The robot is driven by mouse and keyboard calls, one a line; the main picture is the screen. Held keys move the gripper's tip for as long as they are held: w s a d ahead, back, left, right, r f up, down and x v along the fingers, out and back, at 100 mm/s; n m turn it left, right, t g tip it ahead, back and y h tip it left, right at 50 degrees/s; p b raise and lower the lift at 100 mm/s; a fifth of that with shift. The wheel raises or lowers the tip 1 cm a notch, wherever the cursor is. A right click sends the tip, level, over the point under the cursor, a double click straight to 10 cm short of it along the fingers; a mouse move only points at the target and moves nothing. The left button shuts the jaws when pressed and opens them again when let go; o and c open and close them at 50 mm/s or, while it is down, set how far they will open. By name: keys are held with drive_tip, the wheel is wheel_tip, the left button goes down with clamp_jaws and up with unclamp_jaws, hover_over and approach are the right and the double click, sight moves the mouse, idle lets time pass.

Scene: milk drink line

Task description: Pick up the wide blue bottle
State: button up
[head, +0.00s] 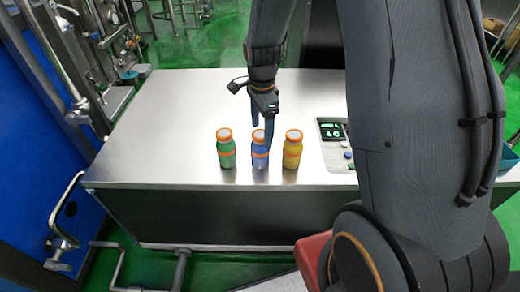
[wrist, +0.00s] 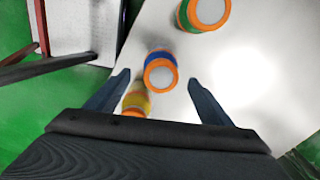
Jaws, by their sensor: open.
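The blue bottle (head: 260,151) stands upright on the steel table, in the middle of a row of three, with an orange cap and an orange band. It looks about as wide as its neighbours. In the wrist view the blue bottle (wrist: 160,72) shows cap-on, just ahead of and between the fingertips. My gripper (head: 262,134) is open and points down at the blue bottle, one finger overlapping its upper right side in the head view. I cannot tell whether a finger touches the bottle.
A green bottle (head: 226,151) stands left of the blue one and a yellow bottle (head: 292,151) right of it, both close. A control panel (head: 334,131) lies further right. The steel table (head: 165,130) is clear on the left.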

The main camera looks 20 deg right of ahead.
sight(260, 148)
drive_tip(key=shift+w+f+m, duration=0.45)
drive_tip(key=shift+f+m, duration=0.15)
drive_tip(key=shift+f, duration=0.35)
drive_tip(key=f, duration=0.2)
drive_tip(key=f+p, duration=0.1)
drive_tip(key=f, duration=0.1)
drive_tip(key=f+p, duration=0.1)
drive_tip(key=shift+s+a+f, duration=0.2)
drive_tip(key=shift+s+f, duration=0.2)
drive_tip(key=shift+f, duration=0.6)
drive_tip(key=c, duration=1.5)
